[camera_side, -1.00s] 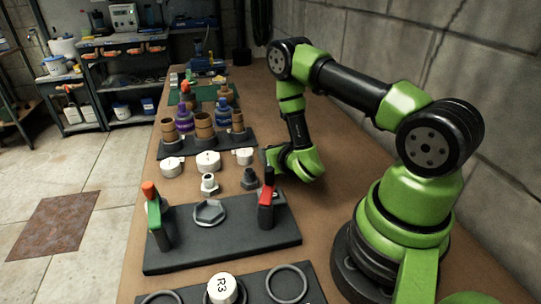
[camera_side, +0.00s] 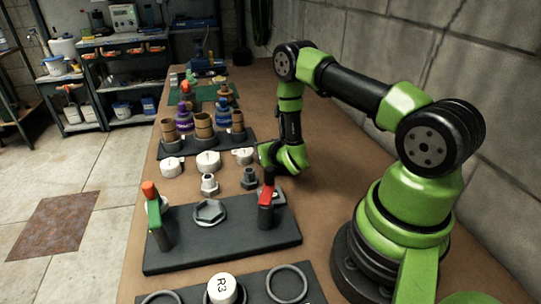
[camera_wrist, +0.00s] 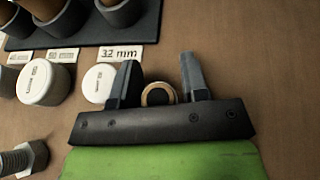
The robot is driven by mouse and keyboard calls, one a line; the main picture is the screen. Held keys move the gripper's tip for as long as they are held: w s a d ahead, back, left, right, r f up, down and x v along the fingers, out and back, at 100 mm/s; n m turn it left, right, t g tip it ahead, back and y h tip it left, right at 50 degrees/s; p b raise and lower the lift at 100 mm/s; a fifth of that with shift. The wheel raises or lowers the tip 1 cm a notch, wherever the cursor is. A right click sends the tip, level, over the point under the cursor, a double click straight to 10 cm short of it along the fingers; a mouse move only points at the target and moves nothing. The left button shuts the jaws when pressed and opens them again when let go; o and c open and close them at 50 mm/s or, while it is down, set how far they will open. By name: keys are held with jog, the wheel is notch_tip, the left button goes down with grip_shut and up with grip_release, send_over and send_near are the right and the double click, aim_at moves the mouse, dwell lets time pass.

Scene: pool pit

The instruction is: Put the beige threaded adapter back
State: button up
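My gripper (camera_wrist: 159,62) is in the wrist view with its two dark fingers apart. A round opening with a beige rim and dark inside (camera_wrist: 147,89) shows between them, partly hidden by the gripper's dark crossbar; it may be the beige threaded adapter. I see no clear contact between rim and fingers. In the side view my gripper (camera_side: 264,155) is low over the bench, just right of the white caps, and the beige adapter cannot be made out there. A light grey threaded fitting (camera_side: 209,184) and a dark grey one (camera_side: 249,179) stand on the bench nearer the camera.
White caps (camera_side: 208,161) stand before a dark rack (camera_side: 222,150) of brown pipes. The wrist view shows a "32 mm" label (camera_wrist: 122,53). A dark fixture (camera_side: 190,257) with upright green and red-handled clamps stands nearer. The bench right of my gripper is clear.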

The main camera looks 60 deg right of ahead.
jog(key=shift+c, duration=0.4)
